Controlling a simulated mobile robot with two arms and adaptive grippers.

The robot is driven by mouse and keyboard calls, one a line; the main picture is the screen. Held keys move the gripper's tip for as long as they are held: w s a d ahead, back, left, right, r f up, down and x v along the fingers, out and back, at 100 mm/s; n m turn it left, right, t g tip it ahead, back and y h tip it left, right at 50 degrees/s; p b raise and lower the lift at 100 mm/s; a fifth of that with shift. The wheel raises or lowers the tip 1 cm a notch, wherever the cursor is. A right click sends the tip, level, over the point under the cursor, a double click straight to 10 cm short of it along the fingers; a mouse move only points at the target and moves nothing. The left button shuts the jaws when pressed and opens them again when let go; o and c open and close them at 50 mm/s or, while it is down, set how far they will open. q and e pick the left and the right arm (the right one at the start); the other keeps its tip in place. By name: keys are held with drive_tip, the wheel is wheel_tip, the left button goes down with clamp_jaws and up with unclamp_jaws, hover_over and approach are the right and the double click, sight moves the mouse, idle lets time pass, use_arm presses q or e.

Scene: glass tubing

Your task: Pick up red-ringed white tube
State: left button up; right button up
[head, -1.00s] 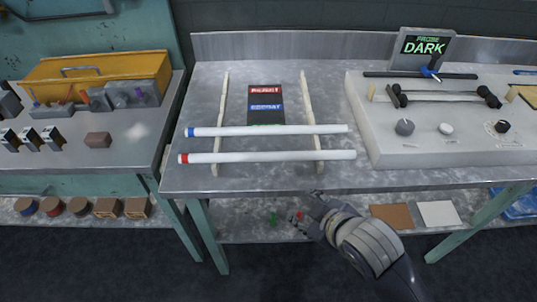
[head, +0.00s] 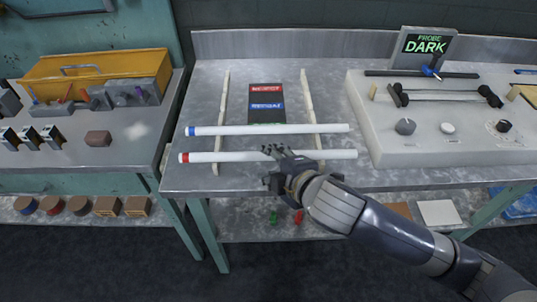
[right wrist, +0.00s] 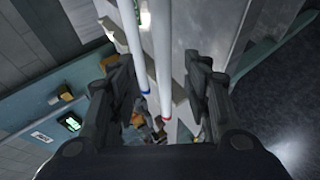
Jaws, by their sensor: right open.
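The red-ringed white tube (head: 225,157) lies level across two pale rails on the metal bench, its red ring at the left end. The blue-ringed white tube (head: 240,130) lies parallel behind it. My right gripper (head: 271,166) is open at the near side of the red-ringed tube, around its middle, and hides a little of it. In the right wrist view the red-ringed tube (right wrist: 163,65) runs between the open, empty fingers, and the blue-ringed tube (right wrist: 130,35) lies to its left. I cannot tell whether the fingers touch the tube. My left gripper is out of view.
The left rail (head: 222,105) and right rail (head: 308,105) hold the tubes up. A dark card with red and blue labels (head: 265,90) lies between them. A pale console (head: 420,145) with knobs stands at the right. Another bench with a yellow bin (head: 120,65) is at the left.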

sight(263, 158)
drive_tip(key=shift+d+f+x, duration=0.15)
drive_tip(key=shift+x, duration=1.25)
drive_tip(key=shift+d+f+x, duration=0.1)
drive_tip(key=shift+x, duration=1.3)
clamp_jaws()
